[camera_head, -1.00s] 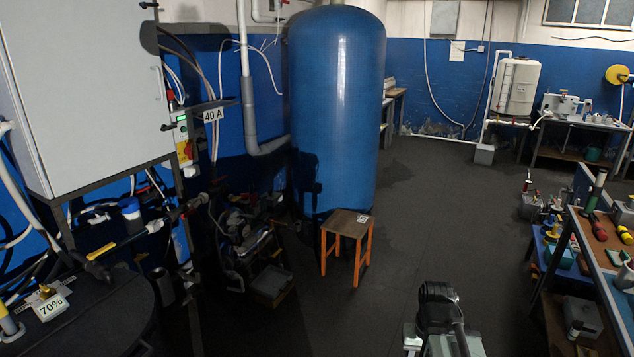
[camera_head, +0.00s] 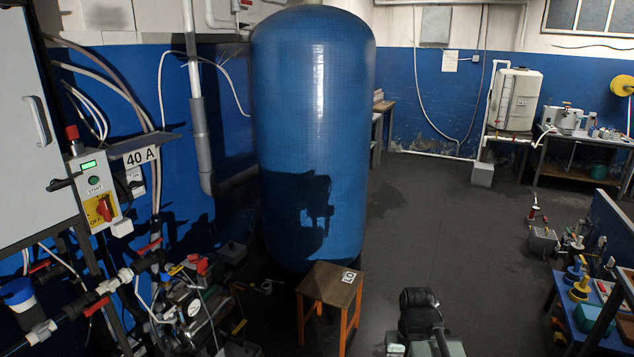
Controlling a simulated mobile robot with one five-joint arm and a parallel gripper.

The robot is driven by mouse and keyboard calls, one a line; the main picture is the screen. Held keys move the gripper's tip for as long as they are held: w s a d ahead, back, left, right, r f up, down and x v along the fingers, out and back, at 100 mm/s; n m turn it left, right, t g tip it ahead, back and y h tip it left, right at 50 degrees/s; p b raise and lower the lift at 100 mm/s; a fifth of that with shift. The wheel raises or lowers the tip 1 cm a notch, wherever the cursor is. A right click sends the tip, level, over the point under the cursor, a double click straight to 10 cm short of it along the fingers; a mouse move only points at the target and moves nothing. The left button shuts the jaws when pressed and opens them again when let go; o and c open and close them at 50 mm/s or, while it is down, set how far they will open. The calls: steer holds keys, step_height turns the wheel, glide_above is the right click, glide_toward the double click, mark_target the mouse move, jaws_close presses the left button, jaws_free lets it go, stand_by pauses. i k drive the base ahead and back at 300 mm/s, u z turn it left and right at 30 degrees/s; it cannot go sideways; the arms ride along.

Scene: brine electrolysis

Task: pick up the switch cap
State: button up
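I cannot make out a switch cap for certain. A wooden stool (camera_head: 327,286) with orange legs stands in front of the blue tank, and a small white piece with a black mark (camera_head: 348,276) lies on its top. At the left, a grey control box (camera_head: 88,180) carries a red rotary switch (camera_head: 104,208) on a yellow plate, a green START button and a lit green display. Part of my own folded arm shows at the bottom, right of the stool. My gripper's fingers do not show.
The tall blue tank (camera_head: 312,130) stands behind the stool. Pipes and a pump (camera_head: 190,305) crowd the lower left. A blue bench (camera_head: 585,315) with tools stands at the right. The dark floor (camera_head: 430,220) between tank and bench is clear.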

mark_target(232, 252)
steer(key=i, duration=2.45)
steer(key=u, duration=2.95)
